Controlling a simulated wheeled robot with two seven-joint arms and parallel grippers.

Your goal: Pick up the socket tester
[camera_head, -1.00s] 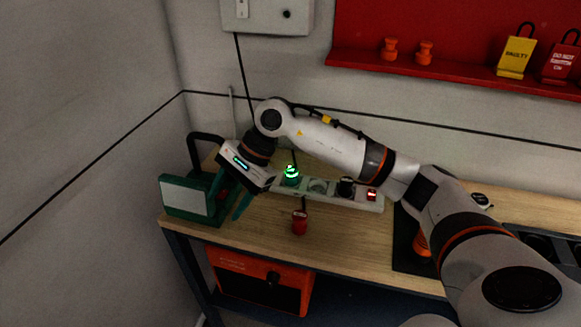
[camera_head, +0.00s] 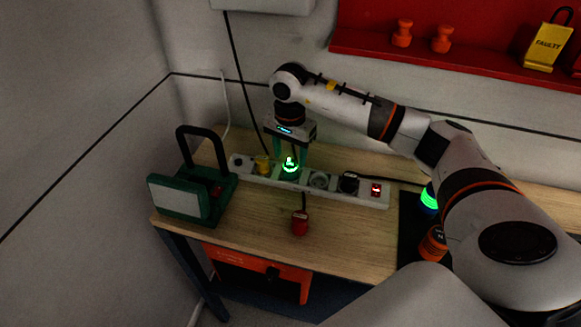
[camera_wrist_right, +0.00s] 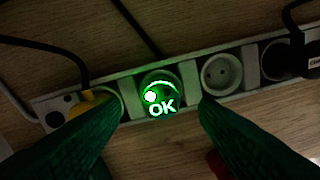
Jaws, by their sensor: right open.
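The socket tester (camera_head: 290,169) is a green plug with a glowing green top. It sits in a socket of the white power strip (camera_head: 335,193) on the wooden bench. In the right wrist view the tester (camera_wrist_right: 160,94) shows a lit "OK". My right gripper (camera_head: 291,154) points down over the tester, open, with its green fingers to either side. In the right wrist view its fingers (camera_wrist_right: 158,110) frame the tester from left and right, with gaps visible. Whether the fingertips reach its height I cannot tell. My left gripper is in neither view.
The strip also holds a yellow plug (camera_head: 263,165), a black plug (camera_head: 348,183) and a red lit switch (camera_head: 376,189). A green work lamp (camera_head: 180,197) stands to the left. A red object (camera_head: 300,222) stands in front of the strip. A red shelf (camera_head: 460,64) hangs behind.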

